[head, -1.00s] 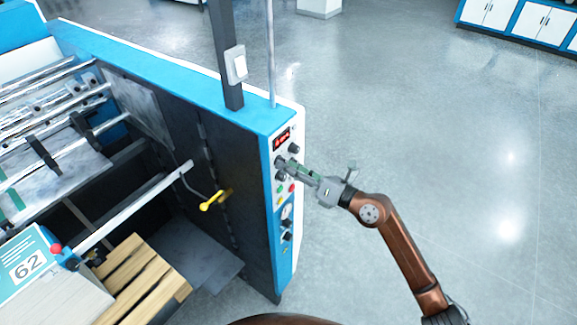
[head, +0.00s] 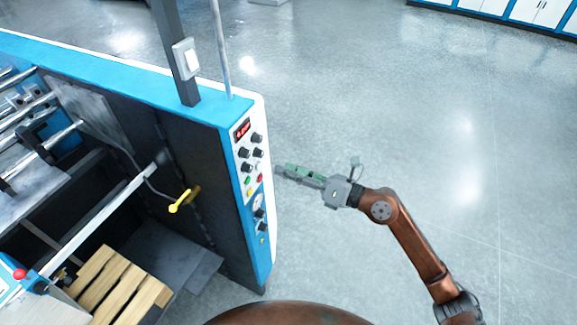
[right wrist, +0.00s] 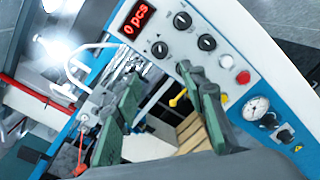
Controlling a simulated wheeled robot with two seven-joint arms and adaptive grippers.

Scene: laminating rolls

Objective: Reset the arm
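My right arm (head: 415,250) reaches in from the lower right of the head view, brown with a grey wrist. Its right gripper (head: 281,172) has green fingers and points left, just to the right of the machine's control panel (head: 250,158). In the right wrist view the two fingers of the right gripper (right wrist: 160,82) stand apart with nothing between them, so it is open and empty. The control panel (right wrist: 215,55) is in front of them, with black knobs, a red button and a display reading 0 pcs. My left arm and gripper are not in view.
The blue and dark grey machine (head: 110,85) fills the left side, with a post and white switch box (head: 186,58) on top. A yellow handle (head: 180,201) and a wooden pallet (head: 122,285) are at its side. The floor (head: 400,110) to the right is clear.

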